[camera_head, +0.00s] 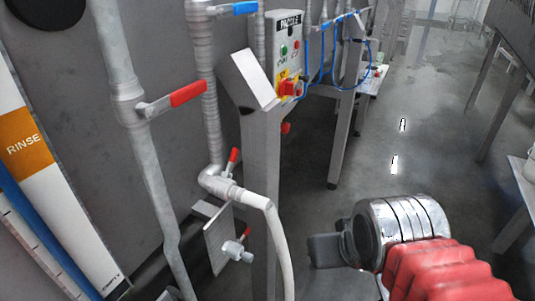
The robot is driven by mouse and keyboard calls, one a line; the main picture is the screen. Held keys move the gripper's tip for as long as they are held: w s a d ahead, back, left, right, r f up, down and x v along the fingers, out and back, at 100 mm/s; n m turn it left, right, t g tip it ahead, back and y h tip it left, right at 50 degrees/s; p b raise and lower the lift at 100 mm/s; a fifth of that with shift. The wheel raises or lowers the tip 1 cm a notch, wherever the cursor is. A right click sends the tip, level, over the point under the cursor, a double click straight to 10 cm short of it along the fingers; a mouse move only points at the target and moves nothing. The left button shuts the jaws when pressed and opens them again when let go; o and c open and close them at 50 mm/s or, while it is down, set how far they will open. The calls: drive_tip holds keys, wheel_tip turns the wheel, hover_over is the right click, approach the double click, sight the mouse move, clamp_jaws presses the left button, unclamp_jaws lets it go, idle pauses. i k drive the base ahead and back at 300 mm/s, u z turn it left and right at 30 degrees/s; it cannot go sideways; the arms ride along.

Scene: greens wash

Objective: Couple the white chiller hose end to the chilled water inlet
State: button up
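A white hose (279,240) bends down from a pipe fitting with a red-handled valve (229,183) and leaves the frame at the bottom; its lower end is out of view. A metal port (237,251) with a small red handle sticks out of a grey plate (217,239) left of the hose. No label shows that it is the chilled water inlet. My gripper (325,250) is at the lower right, right of the hose and apart from it. Only a dark block shows at its tip, so its opening and any held thing cannot be made out.
A steel post (260,165) stands behind the hose, below a control box (287,45). A vertical pipe (150,170) with a red lever (188,93) is at left, by a RINSE panel (27,145). Open wet floor (400,125) lies beyond my arm; table legs (485,85) stand right.

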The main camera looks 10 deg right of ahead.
sight(235, 152)
drive_tip(key=z, duration=0.65)
drive_tip(key=k, duration=1.15)
drive_tip(key=u, duration=0.95)
drive_tip(key=i, duration=1)
drive_tip(key=u, duration=0.1)
